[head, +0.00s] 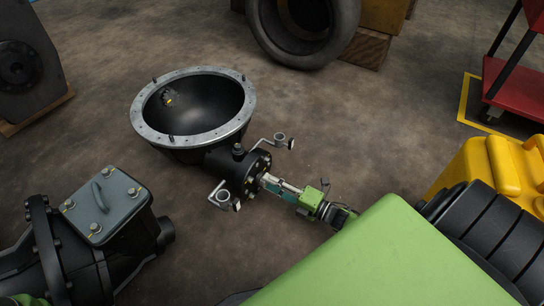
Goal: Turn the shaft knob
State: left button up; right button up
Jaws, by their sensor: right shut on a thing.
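A black shaft housing (226,161) extends from a large dark bowl-shaped casing (205,98) with a grey bolted rim. It ends in a round bolted flange (257,168) that faces the lower right. Two grey brackets with ring ends (279,140) stick out on either side of it. My right gripper (267,181) reaches in from the lower right. Its fingertips are at the flange's centre, shut on the shaft knob. The knob is mostly hidden by the fingers and too small to make out. My left gripper is not in view.
A black gearbox with a grey handled cover (104,205) stands at the lower left. A tyre (303,30) and wooden block (365,48) are at the back. A red cart (515,88) and yellow part (490,165) are at the right. Bare floor surrounds the casing.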

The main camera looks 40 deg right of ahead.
jog(key=shift+m, duration=0.4)
jog(key=o, duration=1.1)
jog(key=shift+s, duration=0.1)
jog(key=v, duration=1.2)
